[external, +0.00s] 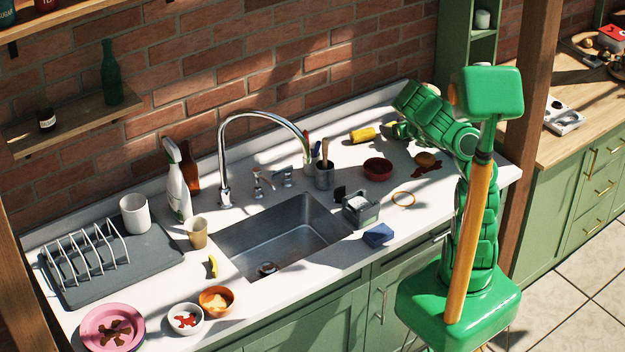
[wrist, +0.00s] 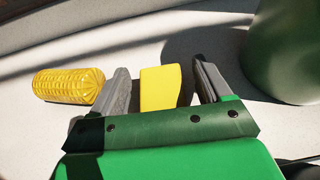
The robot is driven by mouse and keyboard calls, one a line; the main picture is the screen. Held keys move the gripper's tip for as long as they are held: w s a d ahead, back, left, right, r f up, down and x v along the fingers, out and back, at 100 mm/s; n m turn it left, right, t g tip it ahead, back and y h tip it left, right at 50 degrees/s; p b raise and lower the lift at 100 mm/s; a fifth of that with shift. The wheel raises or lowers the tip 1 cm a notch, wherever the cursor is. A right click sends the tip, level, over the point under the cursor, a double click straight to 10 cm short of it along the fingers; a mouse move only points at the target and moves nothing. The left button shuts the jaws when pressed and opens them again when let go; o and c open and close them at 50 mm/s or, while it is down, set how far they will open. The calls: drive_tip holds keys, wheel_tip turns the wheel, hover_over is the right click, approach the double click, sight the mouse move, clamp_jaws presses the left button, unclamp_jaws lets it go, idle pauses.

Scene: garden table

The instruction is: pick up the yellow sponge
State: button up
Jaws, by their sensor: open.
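The yellow sponge (wrist: 160,92) is a plain yellow block in the wrist view, lying on the white counter. My gripper (wrist: 160,70) is open, with one grey finger on each side of the sponge and a visible gap on both sides. The sponge's near end is hidden by the green gripper body. In the external view my gripper (external: 397,131) is low at the back of the counter by the brick wall, and I cannot make out the sponge there.
A yellow corn cob (wrist: 68,85) lies just left of my left finger; it also shows in the external view (external: 362,135). A dark green rounded thing (wrist: 290,50) stands at the right of the wrist view. A red bowl (external: 377,169) stands in front of my gripper.

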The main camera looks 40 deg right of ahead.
drive_tip(key=shift+w+f, duration=0.15)
drive_tip(key=shift+w, duration=0.35)
drive_tip(key=shift+c, duration=0.2)
drive_tip(key=c, duration=1)
